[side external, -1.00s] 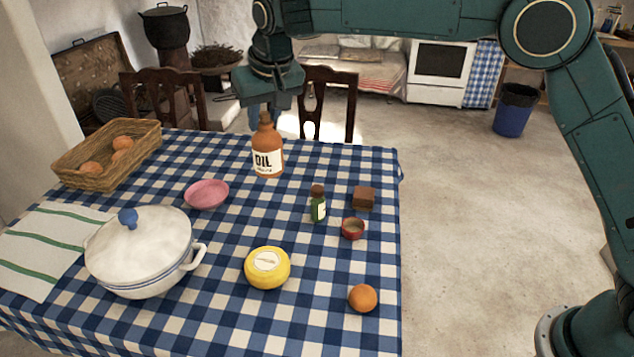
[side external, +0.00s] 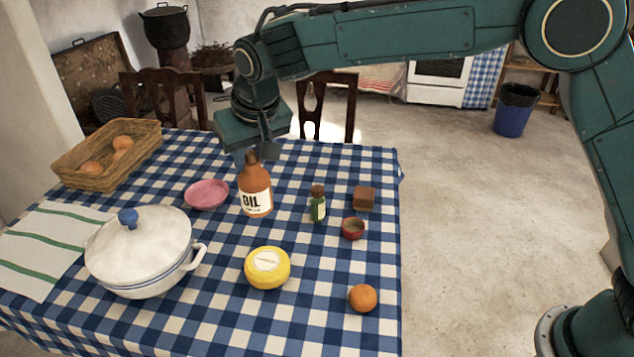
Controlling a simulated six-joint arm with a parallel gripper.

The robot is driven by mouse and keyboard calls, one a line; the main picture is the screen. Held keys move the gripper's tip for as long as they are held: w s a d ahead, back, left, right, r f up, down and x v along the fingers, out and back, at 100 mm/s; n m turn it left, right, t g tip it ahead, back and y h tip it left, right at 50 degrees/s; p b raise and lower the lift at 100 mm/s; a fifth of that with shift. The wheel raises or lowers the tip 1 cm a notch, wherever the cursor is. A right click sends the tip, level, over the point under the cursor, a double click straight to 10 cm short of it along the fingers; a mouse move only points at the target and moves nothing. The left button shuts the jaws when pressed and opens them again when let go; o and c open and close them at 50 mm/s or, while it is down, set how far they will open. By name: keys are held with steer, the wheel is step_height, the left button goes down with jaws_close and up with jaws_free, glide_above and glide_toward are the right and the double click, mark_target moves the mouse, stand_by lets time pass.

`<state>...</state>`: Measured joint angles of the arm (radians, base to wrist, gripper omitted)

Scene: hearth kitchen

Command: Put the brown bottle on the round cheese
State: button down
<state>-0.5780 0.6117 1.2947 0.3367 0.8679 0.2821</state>
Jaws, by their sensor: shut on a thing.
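The brown bottle (side external: 255,188), with a white OIL label, is upright in the middle of the table. My gripper (side external: 254,157) is above it, shut on its neck. I cannot tell whether the bottle's base touches the cloth or hangs just above it. The round cheese (side external: 267,268) is yellow with a pale label on top. It sits on the cloth nearer the camera than the bottle, slightly to its right, with nothing on it.
A pink bowl (side external: 207,195) and a white lidded pot (side external: 140,255) stand to the left. A small green bottle (side external: 317,205), a brown block (side external: 364,199), a small red cup (side external: 352,229) and an orange (side external: 362,298) are to the right. A wicker basket (side external: 107,157) is at back left.

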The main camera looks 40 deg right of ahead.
mark_target(263, 200)
step_height(263, 200, down, 11)
stand_by(0.3)
steer(key=shift+f, duration=2.25)
steer(key=c, duration=1.1)
jaws_free()
steer(key=shift+c, duration=0.2)
steer(key=v, duration=1.2)
